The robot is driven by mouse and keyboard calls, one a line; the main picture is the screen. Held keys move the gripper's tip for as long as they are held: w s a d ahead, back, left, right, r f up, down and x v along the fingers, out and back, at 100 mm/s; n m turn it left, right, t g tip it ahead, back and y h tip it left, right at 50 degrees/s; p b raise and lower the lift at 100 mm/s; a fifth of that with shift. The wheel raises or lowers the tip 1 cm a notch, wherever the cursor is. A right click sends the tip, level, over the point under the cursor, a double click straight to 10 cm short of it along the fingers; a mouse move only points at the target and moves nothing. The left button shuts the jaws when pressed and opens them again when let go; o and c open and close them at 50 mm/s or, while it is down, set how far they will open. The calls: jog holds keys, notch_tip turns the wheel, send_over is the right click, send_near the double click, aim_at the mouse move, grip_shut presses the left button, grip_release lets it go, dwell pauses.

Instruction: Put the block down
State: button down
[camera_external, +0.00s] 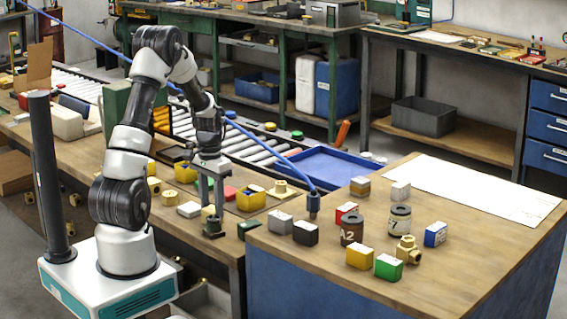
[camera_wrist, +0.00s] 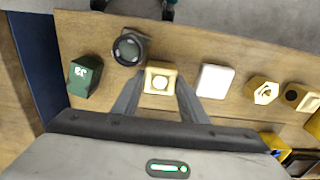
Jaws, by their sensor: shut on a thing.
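My gripper (camera_external: 210,205) reaches straight down low over the wooden bench, left of the blue-sided table. In the wrist view, its fingers (camera_wrist: 160,90) close on both sides of a brass-coloured block (camera_wrist: 160,77) with a round mark on its face. The block shows small between the fingers in the external view (camera_external: 207,213). It is close to the bench top; I cannot tell whether it touches it. A dark round part (camera_wrist: 130,46) stands just beside the block. A white block (camera_wrist: 215,80) lies to its right, with a gap.
A green block (camera_wrist: 84,76) lies left of the dark part. A brass nut (camera_wrist: 263,90) and a holed brass piece (camera_wrist: 298,97) lie farther right. Yellow bins (camera_external: 251,200) stand near my gripper. Several blocks and cans stand on the blue-sided table (camera_external: 450,250).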

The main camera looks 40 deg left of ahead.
aim_at(213, 209)
notch_tip(213, 209, up, 10)
jog(key=p, duration=0.2)
jog(key=w+d+r+p, duration=0.2)
jog(key=w+d+r, duration=0.1)
jog(key=w+d, duration=0.5)
jog(key=w+d+r+p, duration=0.2)
jog(key=w+d+p, duration=0.1)
jog(key=w+d, duration=0.55)
jog(key=w+d+r+p, duration=0.2)
jog(key=w+d, duration=0.1)
jog(key=d, duration=0.7)
jog(key=w+d+r+p, duration=0.1)
jog(key=w+d+p, duration=0.1)
jog(key=d, duration=0.9)
jog(key=f, duration=1)
jog(key=shift+d, duration=0.25)
